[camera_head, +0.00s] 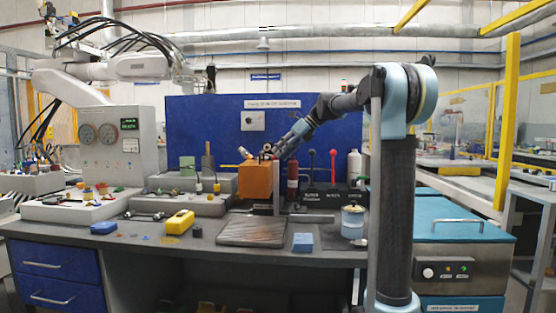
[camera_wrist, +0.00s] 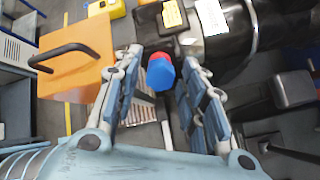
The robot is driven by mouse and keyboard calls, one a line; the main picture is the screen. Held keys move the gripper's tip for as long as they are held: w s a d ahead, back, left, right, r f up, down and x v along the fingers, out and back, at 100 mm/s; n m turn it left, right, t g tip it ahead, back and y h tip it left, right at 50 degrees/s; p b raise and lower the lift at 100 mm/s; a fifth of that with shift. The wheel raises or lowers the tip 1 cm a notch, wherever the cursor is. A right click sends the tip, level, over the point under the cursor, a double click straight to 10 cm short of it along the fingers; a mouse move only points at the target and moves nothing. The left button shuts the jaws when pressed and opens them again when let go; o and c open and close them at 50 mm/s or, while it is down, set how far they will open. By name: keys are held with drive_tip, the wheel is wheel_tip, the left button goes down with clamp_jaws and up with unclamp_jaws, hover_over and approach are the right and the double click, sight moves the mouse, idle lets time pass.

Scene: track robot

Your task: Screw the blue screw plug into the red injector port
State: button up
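A blue screw plug (camera_wrist: 160,75) with a faceted head shows in the wrist view between my fingertips. A red part (camera_wrist: 159,57) sits directly against its far side; whether this is the injector port, and how deep the plug sits, I cannot tell. My gripper (camera_wrist: 161,65) is open around the plug, with a visible gap on each side. In the head view my gripper (camera_head: 270,154) is above the orange block, and the plug is too small to make out.
An orange block (camera_head: 254,181) with a black handle stands close by; it also shows in the wrist view (camera_wrist: 80,68). A black cylindrical body (camera_wrist: 235,40) lies beyond my right finger. A ribbed plate (camera_head: 252,231) and a blue block (camera_head: 303,242) lie on the bench's front.

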drive_tip(key=n, duration=0.9)
drive_tip(key=shift+n, duration=1.2)
drive_tip(key=shift+n, duration=1.2)
drive_tip(key=n, duration=0.8)
drive_tip(key=shift+n, duration=0.8)
